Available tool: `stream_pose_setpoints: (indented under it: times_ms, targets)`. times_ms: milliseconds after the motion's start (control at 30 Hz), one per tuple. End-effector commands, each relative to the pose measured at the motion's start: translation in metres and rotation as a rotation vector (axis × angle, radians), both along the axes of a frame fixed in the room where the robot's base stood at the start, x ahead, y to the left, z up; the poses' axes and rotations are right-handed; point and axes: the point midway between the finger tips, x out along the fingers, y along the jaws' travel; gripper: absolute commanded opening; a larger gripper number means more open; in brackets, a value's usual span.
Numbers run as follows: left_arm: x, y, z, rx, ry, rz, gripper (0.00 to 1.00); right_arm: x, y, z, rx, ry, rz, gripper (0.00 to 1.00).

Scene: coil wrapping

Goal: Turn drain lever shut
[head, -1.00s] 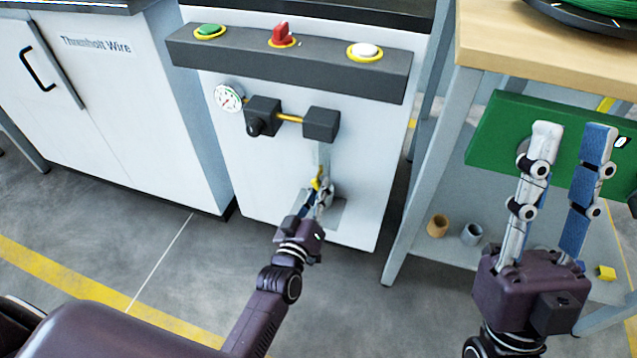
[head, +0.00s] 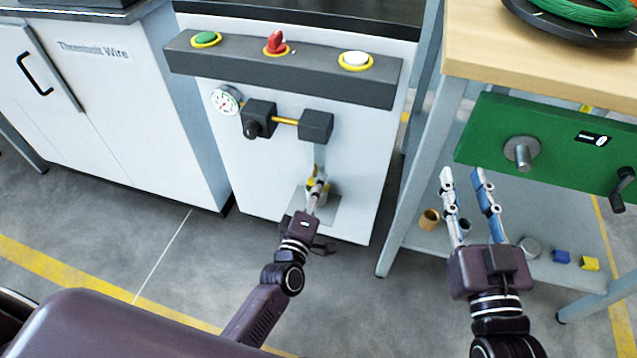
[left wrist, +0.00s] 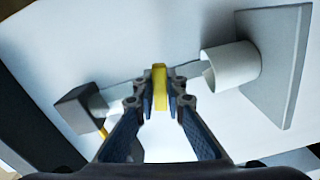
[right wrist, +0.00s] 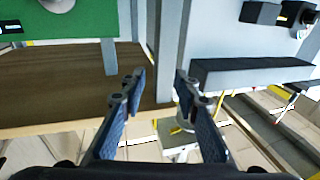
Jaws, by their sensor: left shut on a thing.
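The yellow drain lever (left wrist: 160,88) sits on a grey vertical pipe on the front of the white cabinet (head: 350,210). My left gripper (head: 317,187) is at the lever, low on the cabinet front. In the left wrist view its two fingertips are shut on the lever, one on each side. In the head view the fingers hide most of the lever. A pale open-ended spout (left wrist: 232,68) stands by a grey plate (left wrist: 285,60) at the pipe's lower end. My right gripper (head: 468,180) is open and empty, in front of the wooden-topped bench.
A dark panel (head: 290,75) with green, red and white controls, a gauge (head: 226,101) and black blocks are above the lever. The bench at right has a green board (head: 550,150) with a metal spindle (head: 521,152) and a crank. Small parts lie on its lower shelf.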

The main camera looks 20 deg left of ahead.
Motion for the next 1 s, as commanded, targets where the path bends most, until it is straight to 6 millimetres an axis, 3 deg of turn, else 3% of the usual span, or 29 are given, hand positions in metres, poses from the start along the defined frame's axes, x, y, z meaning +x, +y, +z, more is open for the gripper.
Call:
stream_pose_setpoints:
  times_ms: [333,833,867,1000]
  targets:
    - [0.000,0.000,0.002,-0.125,0.005,0.000,0.00,0.000,-0.002,-0.017,-0.019,0.072,-0.004,0.29]
    - [0.000,0.000,0.003,-0.143,0.006,0.000,0.00,0.000,-0.002,-0.018,-0.021,0.081,-0.005,0.29]
    - [0.000,0.000,0.003,-0.143,0.006,0.000,0.12,0.000,-0.002,-0.018,-0.021,0.081,-0.005,0.29]
    - [0.000,0.000,0.003,-0.143,0.006,0.000,0.27,0.000,-0.002,-0.018,-0.020,0.081,-0.005,0.29]
